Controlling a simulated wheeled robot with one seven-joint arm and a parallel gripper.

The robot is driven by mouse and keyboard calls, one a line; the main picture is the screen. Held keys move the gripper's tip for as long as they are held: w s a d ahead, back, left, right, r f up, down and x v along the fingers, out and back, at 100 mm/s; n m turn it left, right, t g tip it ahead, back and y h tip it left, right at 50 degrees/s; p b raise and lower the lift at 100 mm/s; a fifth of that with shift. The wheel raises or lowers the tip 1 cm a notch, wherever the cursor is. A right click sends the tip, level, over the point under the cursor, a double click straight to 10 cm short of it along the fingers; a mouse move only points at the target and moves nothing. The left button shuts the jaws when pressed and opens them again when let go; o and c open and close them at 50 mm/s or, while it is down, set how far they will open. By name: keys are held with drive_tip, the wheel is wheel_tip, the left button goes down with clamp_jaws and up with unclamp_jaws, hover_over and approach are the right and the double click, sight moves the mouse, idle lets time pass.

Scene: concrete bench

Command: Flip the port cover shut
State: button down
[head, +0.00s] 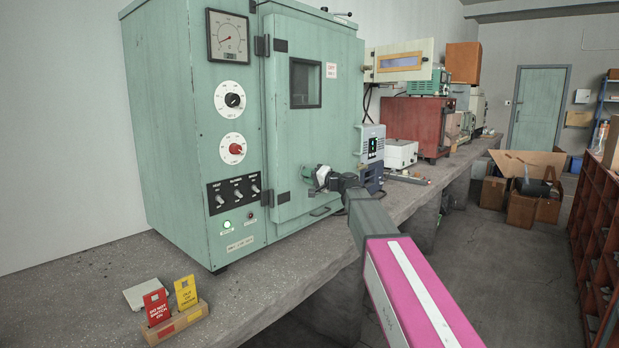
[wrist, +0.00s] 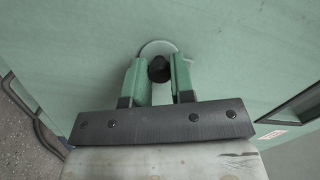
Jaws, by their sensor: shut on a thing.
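The green cabinet (head: 308,120) stands on the bench, with a window in its door. The port cover (head: 322,173) is a small pale round piece low on the door. In the wrist view the pale cover (wrist: 158,47) shows behind a dark round knob (wrist: 160,69). My gripper (head: 325,183) is at the cover, and in the wrist view its two fingers (wrist: 158,76) are on either side of the knob, shut on it. The fingers and wrist partly hide the port, so I cannot tell how far the cover is swung.
A wooden holder with a red tag (head: 157,305) and a yellow tag (head: 186,292) sits at the bench's front left. A door handle (head: 320,211) is just below my gripper. A grey instrument (head: 371,143) and a white box (head: 400,154) stand right of the cabinet.

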drive_tip(key=c, duration=1)
unclamp_jaws()
drive_tip(key=shift+s+d, duration=0.1)
drive_tip(key=v, duration=1)
drive_tip(key=shift+s+d+f, duration=0.1)
drive_tip(key=shift+s+d, duration=0.05)
drive_tip(key=shift+d, duration=0.05)
drive_tip(key=s+d+f+g+h, duration=0.15)
drive_tip(key=s+f, duration=0.25)
drive_tip(key=f, duration=0.5)
drive_tip(key=s+d+f+n+g+h, duration=0.1)
drive_tip(key=s+f+g+h, duration=0.15)
drive_tip(key=f, duration=0.65)
drive_tip(key=s+d+f+g+h, duration=0.1)
drive_tip(key=s+d+f+h, duration=0.15)
drive_tip(key=s+f, duration=0.45)
drive_tip(key=s+d+f+g+h, duration=0.1)
drive_tip(key=s+d+f+h, duration=0.1)
drive_tip(key=f, duration=0.4)
drive_tip(key=s+d+f+g+h, duration=0.2)
drive_tip(key=s+d+f+h, duration=0.1)
drive_tip(key=s+d+f, duration=0.2)
drive_tip(key=s+d+f+g+h, duration=0.2)
drive_tip(key=s+d+f+h, duration=0.1)
drive_tip(key=s+f, duration=0.4)
drive_tip(key=shift+d+f+n+h, duration=0.15)
drive_tip(key=shift+f+n+h, duration=0.15)
drive_tip(key=shift+f, duration=0.15)
